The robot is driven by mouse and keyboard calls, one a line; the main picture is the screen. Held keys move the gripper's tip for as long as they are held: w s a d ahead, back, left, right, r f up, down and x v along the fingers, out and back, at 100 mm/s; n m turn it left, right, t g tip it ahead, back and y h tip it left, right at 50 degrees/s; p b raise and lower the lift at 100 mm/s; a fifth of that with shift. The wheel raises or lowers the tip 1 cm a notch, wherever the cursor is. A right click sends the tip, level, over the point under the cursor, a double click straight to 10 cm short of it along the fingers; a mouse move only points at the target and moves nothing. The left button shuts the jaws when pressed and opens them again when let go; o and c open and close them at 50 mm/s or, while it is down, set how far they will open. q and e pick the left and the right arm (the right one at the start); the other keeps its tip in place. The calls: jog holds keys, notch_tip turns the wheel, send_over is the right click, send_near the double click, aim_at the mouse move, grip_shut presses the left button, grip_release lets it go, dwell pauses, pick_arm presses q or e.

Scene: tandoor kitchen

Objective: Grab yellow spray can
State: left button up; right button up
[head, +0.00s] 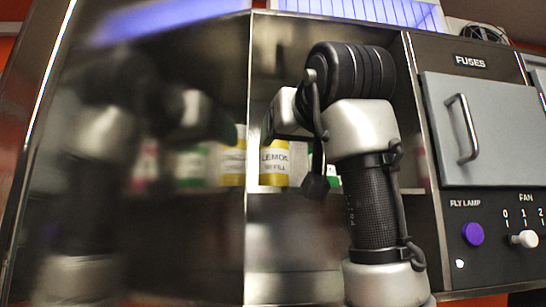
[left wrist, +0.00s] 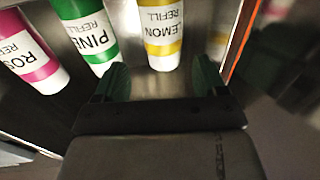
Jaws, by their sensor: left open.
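The yellow spray can, a white-and-yellow can marked LEMON REFILL (head: 274,162), stands in a metal cabinet recess in the head view. It also shows at the top middle of the left wrist view (left wrist: 163,35). My left gripper (left wrist: 161,80) is open, with its two dark green fingers apart. The can lies ahead of the gap between them in that view, and nothing is held. In the head view my left arm covers most of the gripper, and a dark fingertip (head: 268,127) shows just above the can. My right gripper is in neither view.
A green-and-white PINE can (left wrist: 86,30) stands beside the yellow one, with a pink-and-white ROSE can (left wrist: 30,55) beyond it. A shiny panel (head: 150,230) at left mirrors my arm and the cans. A grey handled door (head: 440,130) is at right.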

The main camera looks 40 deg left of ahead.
aim_at(278, 147)
pick_arm(q)
jog(key=p+x, duration=0.1)
jog(key=x, duration=0.3)
jog(key=shift+w+a, duration=0.1)
jog(key=shift+a, duration=0.05)
jog(key=p+x, duration=0.3)
jog(key=shift+a+r, duration=0.3)
jog(key=shift+r, duration=0.05)
jog(key=shift+w+a+f+p, duration=0.15)
jog(key=shift+w+a+p, duration=0.15)
jog(key=shift+a, duration=0.25)
jog(key=shift+w+a+f, duration=0.1)
jog(key=shift+a+f, duration=0.05)
jog(key=shift+a, duration=0.05)
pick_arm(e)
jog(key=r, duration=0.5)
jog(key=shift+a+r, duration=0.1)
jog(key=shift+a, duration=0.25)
pick_arm(q)
jog(key=shift+d, duration=0.15)
jog(key=c, duration=0.7)
jog(key=shift+c, duration=0.6)
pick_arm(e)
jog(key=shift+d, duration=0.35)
